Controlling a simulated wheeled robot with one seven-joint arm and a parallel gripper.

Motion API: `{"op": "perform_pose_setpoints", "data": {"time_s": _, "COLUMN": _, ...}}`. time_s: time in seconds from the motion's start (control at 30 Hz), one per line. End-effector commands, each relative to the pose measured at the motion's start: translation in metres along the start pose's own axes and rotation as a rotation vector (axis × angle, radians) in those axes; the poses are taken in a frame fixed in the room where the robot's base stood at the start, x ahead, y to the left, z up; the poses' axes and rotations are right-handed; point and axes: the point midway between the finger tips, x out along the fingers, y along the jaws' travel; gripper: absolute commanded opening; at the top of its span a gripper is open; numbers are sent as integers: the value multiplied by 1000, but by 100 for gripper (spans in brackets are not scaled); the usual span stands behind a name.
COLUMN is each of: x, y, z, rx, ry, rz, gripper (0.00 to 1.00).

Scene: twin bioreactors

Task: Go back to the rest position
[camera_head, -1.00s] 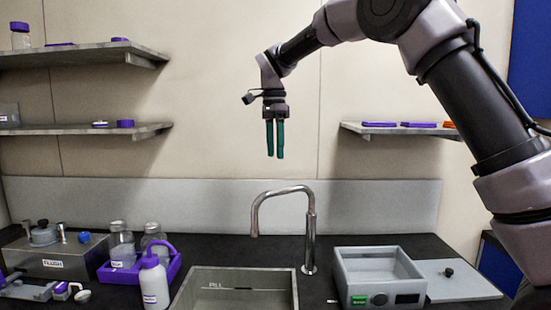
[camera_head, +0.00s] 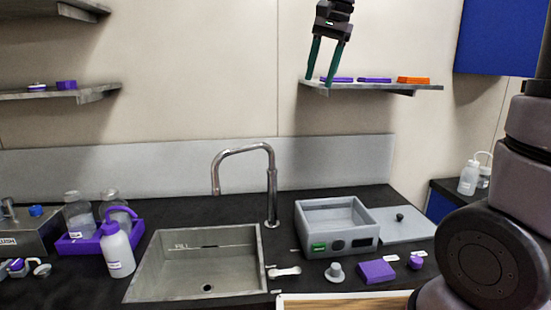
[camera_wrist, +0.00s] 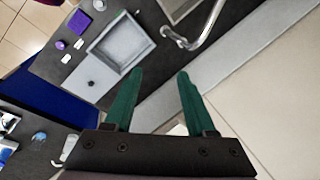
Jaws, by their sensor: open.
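My gripper (camera_head: 322,66) is at the top of the head view, in front of the right wall shelf. Its two green fingers are apart, pointing down, with nothing between them. In the wrist view my gripper (camera_wrist: 158,75) also shows open and empty, above the counter with the grey box and the tap. Part of my arm fills the right side of the head view. The links between it and the gripper are out of view.
The right shelf (camera_head: 350,87) holds purple and orange flat items. Below are the sink (camera_head: 150,270), tap (camera_head: 272,185), grey open box (camera_head: 312,238), purple block (camera_head: 377,271) and a wash bottle (camera_head: 118,250) by a purple tray (camera_head: 72,246). A blue cabinet (camera_head: 500,40) hangs at right.

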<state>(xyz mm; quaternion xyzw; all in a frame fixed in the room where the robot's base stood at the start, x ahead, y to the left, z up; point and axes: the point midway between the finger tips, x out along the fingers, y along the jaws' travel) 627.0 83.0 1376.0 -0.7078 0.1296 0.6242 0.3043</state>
Motion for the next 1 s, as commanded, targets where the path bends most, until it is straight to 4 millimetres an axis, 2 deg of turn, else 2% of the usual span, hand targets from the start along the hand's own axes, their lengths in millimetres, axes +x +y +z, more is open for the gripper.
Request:
{"op": "perform_pose_setpoints", "data": {"time_s": 0.03, "x": -9, "y": 21, "z": 0, "rx": -16, "ry": 19, "rz": -27, "gripper": 56}}
{"op": "perform_pose_setpoints", "data": {"time_s": 0.23, "x": -25, "y": 88, "z": 6, "rx": -113, "ry": 106, "rz": -113, "gripper": 56}}
{"op": "perform_pose_setpoints", "data": {"time_s": 0.4, "x": -28, "y": 142, "z": 20, "rx": -192, "ry": 205, "rz": -164, "gripper": 56}}
{"op": "perform_pose_setpoints", "data": {"time_s": 0.53, "x": -22, "y": 176, "z": 32, "rx": -245, "ry": 281, "rz": -182, "gripper": 56}}
{"op": "perform_pose_setpoints", "data": {"time_s": 0.73, "x": -12, "y": 206, "z": 43, "rx": -298, "ry": 361, "rz": -189, "gripper": 56}}
{"op": "perform_pose_setpoints", "data": {"time_s": 1.0, "x": -9, "y": 212, "z": 46, "rx": -311, "ry": 379, "rz": -188, "gripper": 56}}
